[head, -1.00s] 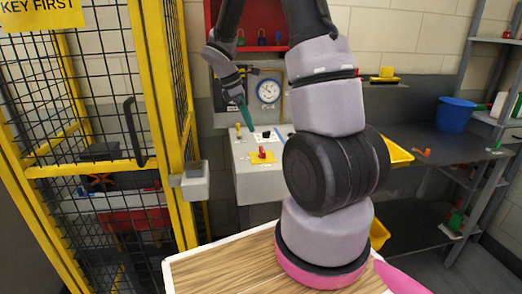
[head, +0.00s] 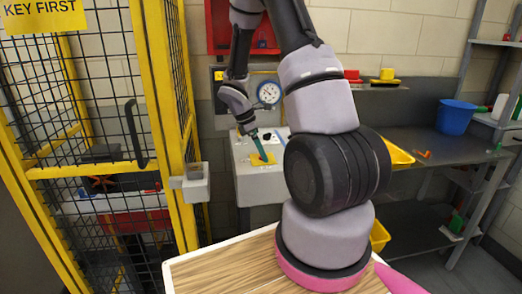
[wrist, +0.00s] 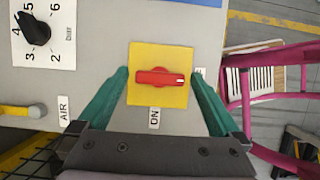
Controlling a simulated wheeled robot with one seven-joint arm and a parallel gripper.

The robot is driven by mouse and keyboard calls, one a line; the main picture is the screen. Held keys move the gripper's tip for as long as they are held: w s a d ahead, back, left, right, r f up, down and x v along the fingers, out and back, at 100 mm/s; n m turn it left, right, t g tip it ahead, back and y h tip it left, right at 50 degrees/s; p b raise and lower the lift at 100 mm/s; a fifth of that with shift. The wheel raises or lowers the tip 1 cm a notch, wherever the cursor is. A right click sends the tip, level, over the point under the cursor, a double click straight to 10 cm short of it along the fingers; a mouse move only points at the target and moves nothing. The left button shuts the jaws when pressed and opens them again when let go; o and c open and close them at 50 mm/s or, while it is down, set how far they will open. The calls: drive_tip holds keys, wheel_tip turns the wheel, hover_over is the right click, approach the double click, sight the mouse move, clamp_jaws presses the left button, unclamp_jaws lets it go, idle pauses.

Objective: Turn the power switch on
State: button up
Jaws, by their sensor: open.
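The power switch is a red rotary handle (wrist: 160,77) on a yellow square plate (wrist: 158,100) on the grey control box. In the wrist view it lies across the picture, with an "ON" label (wrist: 154,118) below the plate and another label, partly hidden by a finger, at its right. My gripper (wrist: 161,82) has teal fingers spread wide to the left and right of the yellow plate, with nothing between them gripped. In the head view my gripper (head: 263,158) points down at the yellow plate, and the red handle is hidden there.
A black numbered dial (wrist: 35,30) and a yellow-tipped lever (wrist: 25,110) beside an "AIR" label sit on the same panel. A yellow-framed mesh cage (head: 150,110) stands left of the grey box (head: 262,185). A dark bench (head: 440,150) is at the right.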

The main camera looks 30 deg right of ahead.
drive_tip(key=c, duration=1.3)
drive_tip(key=shift+m, duration=0.3)
drive_tip(key=m, duration=0.2)
drive_tip(key=m+g, duration=0.1)
drive_tip(key=shift+w+m+g+y, duration=0.15)
drive_tip(key=shift+m+g+y, duration=0.15)
drive_tip(key=shift+m+y, duration=0.1)
drive_tip(key=m, duration=0.2)
drive_tip(key=m+g+y, duration=0.1)
drive_tip(key=m, duration=0.1)
drive_tip(key=shift+w+d+m, duration=0.1)
drive_tip(key=shift+d+m, duration=0.1)
drive_tip(key=shift+m, duration=0.1)
drive_tip(key=m+y, duration=0.1)
drive_tip(key=m, duration=0.3)
drive_tip(key=shift+d+g+y, duration=0.1)
drive_tip(key=shift+g+y, duration=0.2)
drive_tip(key=shift+y, duration=0.1)
drive_tip(key=shift+d+m+y, duration=0.1)
drive_tip(key=shift+m+y, duration=0.8)
drive_tip(key=shift+m, duration=1.5)
